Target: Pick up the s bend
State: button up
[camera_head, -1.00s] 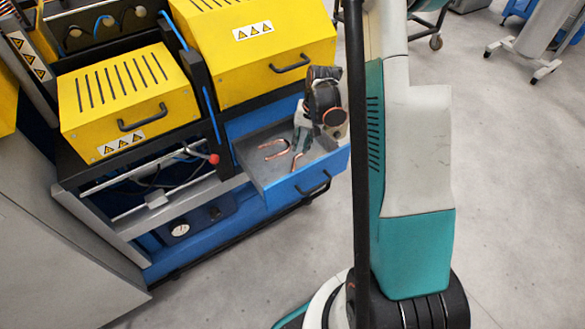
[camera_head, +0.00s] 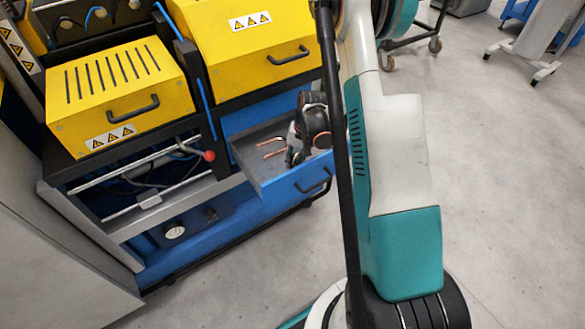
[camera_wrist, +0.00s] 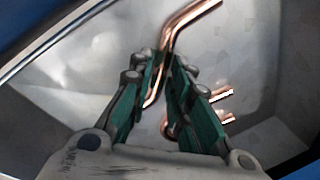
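The copper s bend (camera_wrist: 180,28) lies in the grey drawer (camera_head: 256,171) in the wrist view. It runs from the upper right, bends, and passes down between the green fingers of my gripper (camera_wrist: 168,64). The fingertips are close together on either side of it; whether they press on it I cannot tell. Its lower part is partly hidden by the fingers. In the head view my gripper (camera_head: 292,157) reaches down into the drawer and hides much of what lies there.
Other copper tube ends (camera_wrist: 216,97) show right of the fingers in the wrist view. A copper piece (camera_head: 271,148) lies left of my gripper in the head view. The drawer walls are close around. A yellow machine cover (camera_head: 118,90) stands left, and open floor lies right.

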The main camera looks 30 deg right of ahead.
grip_shut()
jog(key=shift+r, duration=0.15)
